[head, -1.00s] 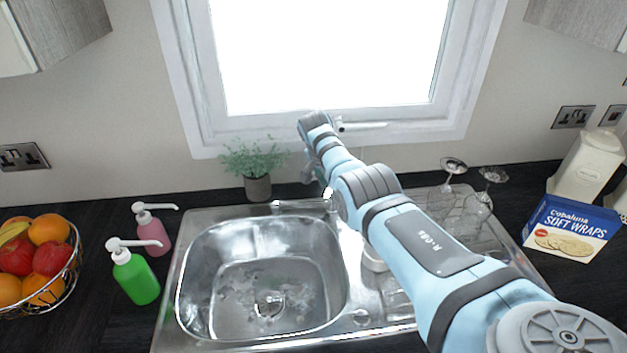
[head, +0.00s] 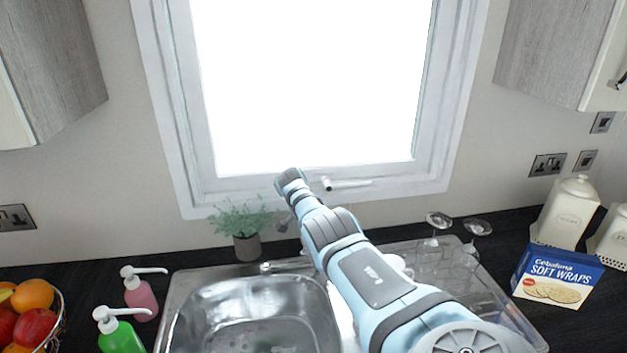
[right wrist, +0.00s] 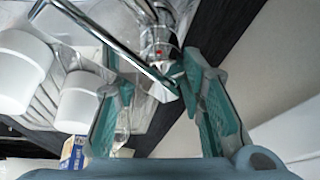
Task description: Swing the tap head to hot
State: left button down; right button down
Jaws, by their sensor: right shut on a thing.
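The chrome tap stands at the back of the sink. Its spout (head: 287,265) shows in the head view, partly behind my right arm. The exact contact is hard to see. In the head view the right gripper is mostly hidden behind its own arm. My left gripper is in neither view.
A potted plant (head: 247,246) stands left of the tap, below the window. Upturned glasses (head: 438,222) stand on the drainer at right. White cups (right wrist: 22,75) show in the right wrist view. Pink (head: 140,297) and green (head: 122,338) soap bottles stand left of the sink (head: 190,283).

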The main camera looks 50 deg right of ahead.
jog(key=c, duration=1.1)
grip_release()
jog(key=shift+w+a, duration=0.1)
jog(key=v, duration=1.2)
jog(key=shift+a, duration=0.1)
jog(key=shift+f, duration=0.1)
